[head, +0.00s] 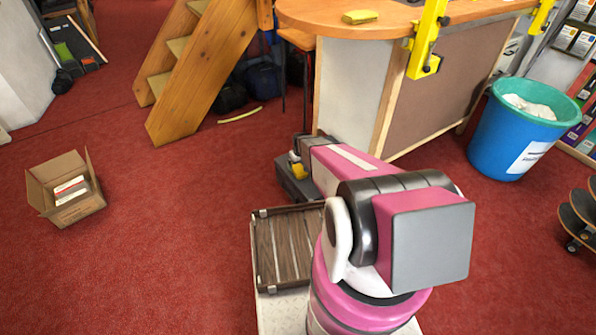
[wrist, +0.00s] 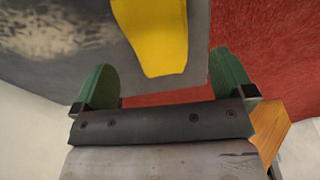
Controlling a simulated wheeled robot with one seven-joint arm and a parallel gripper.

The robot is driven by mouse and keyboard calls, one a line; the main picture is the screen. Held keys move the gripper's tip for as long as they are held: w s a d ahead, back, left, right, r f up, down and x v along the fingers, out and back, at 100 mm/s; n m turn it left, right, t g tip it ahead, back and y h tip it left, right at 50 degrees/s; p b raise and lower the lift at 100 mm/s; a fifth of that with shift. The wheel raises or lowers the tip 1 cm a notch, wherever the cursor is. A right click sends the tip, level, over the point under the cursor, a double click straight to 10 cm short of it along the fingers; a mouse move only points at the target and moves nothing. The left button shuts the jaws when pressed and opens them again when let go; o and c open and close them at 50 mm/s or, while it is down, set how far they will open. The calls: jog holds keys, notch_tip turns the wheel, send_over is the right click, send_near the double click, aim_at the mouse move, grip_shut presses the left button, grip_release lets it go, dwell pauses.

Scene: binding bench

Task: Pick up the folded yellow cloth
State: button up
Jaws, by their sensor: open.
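In the wrist view a flat yellow piece (wrist: 155,35), which looks like the folded cloth, lies on a dark grey surface (wrist: 60,60). It runs out of the top of the picture. My gripper (wrist: 165,75) is open, its two green fingers apart and nothing between them. The yellow piece is ahead of the fingertips, apart from them. In the head view a bit of yellow (head: 296,169) shows on a low dark grey object beside my forearm. My arm hides the gripper there. Another small yellow block (head: 361,17) lies on the bench top; I cannot tell whether it is cloth.
The wooden bench (head: 320,20) with yellow clamps (head: 425,40) stands behind my arm. A blue bin (head: 510,130) is at right. Wooden steps (head: 205,65) stand at back left. A cardboard box (head: 65,190) sits on the red carpet, with free floor around it.

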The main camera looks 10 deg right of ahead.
aim_at(298, 168)
jog(key=f, duration=0.3)
jog(key=w+f, duration=0.1)
jog(key=shift+a+f, duration=0.1)
jog(key=shift+f, duration=0.3)
jog(key=shift+s, duration=0.1)
jog(key=c, duration=1)
jog(key=shift+o, duration=0.2)
jog(key=shift+r, duration=0.1)
jog(key=shift+r, duration=0.45)
jog(key=r, duration=0.2)
jog(key=a+r, duration=0.1)
jog(key=r, duration=0.1)
jog(key=shift+s, duration=0.35)
jog(key=s+a+r, duration=0.5)
jog(key=a+r, duration=0.1)
jog(key=a, duration=0.3)
jog(key=shift+o, duration=0.4)
jog(key=shift+a, duration=0.1)
